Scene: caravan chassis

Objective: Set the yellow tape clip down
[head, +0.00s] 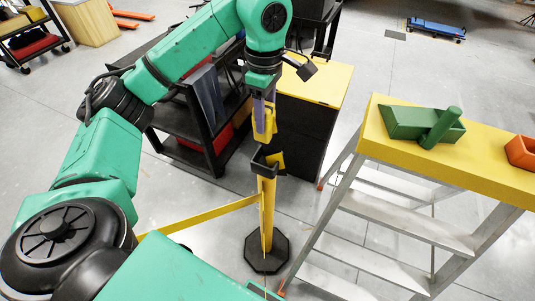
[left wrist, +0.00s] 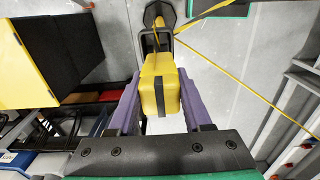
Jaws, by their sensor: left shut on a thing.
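The yellow tape clip (head: 264,124) hangs between the purple fingers of my left gripper (head: 262,108), which is shut on it. In the left wrist view the clip (left wrist: 160,82) is a yellow block with a black stripe, between the fingers of the left gripper (left wrist: 160,108). It is just above the black bracket (head: 265,161) at the top of a yellow post (head: 267,205) and looks apart from it. The post stands upright on a black base (head: 266,252). A yellow tape (head: 195,216) runs from the post to the left. My right gripper does not show.
A stepladder with a yellow top (head: 490,177) stands at the right, bearing a green tray (head: 405,122) and an orange tray (head: 521,152). A black cabinet with a yellow top (head: 320,83) stands behind the post. A black shelf cart (head: 190,120) is behind my left arm.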

